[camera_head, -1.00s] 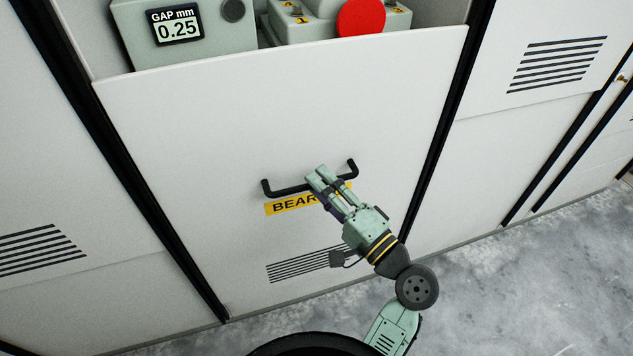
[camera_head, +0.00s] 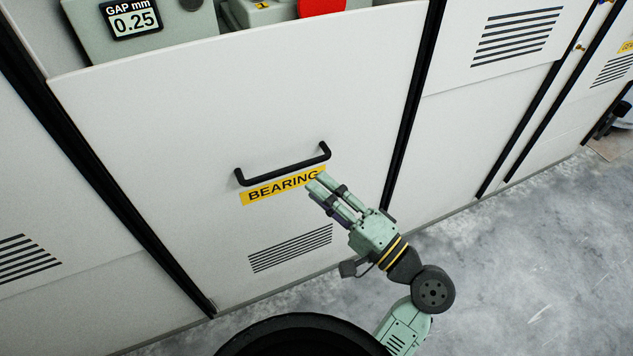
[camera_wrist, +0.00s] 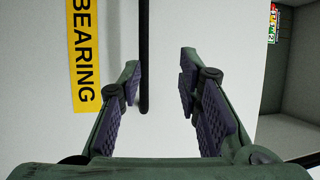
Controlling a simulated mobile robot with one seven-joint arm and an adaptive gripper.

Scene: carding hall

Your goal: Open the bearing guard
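The bearing guard (camera_head: 150,130) is a white panel with a yellow BEARING label (camera_head: 265,191) and a black bar handle (camera_head: 283,166) above it. My gripper (camera_head: 318,186) is near the label's right end, below the handle's right end in the picture. In the wrist view the gripper (camera_wrist: 160,90) is open and empty. There the handle (camera_wrist: 145,55) shows ahead, in the gap close to the left finger, and the label (camera_wrist: 86,55) lies left of it. I cannot tell how far the fingertips are from the handle. No grip on it shows.
Above the guard's top edge sit a gap display (camera_head: 131,19) reading 0.25 and a red disc (camera_head: 320,6). Vent slots (camera_head: 290,248) mark the guard's lower part. Neighbouring white panels stand on both sides. Grey floor (camera_head: 530,260) is clear at the right.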

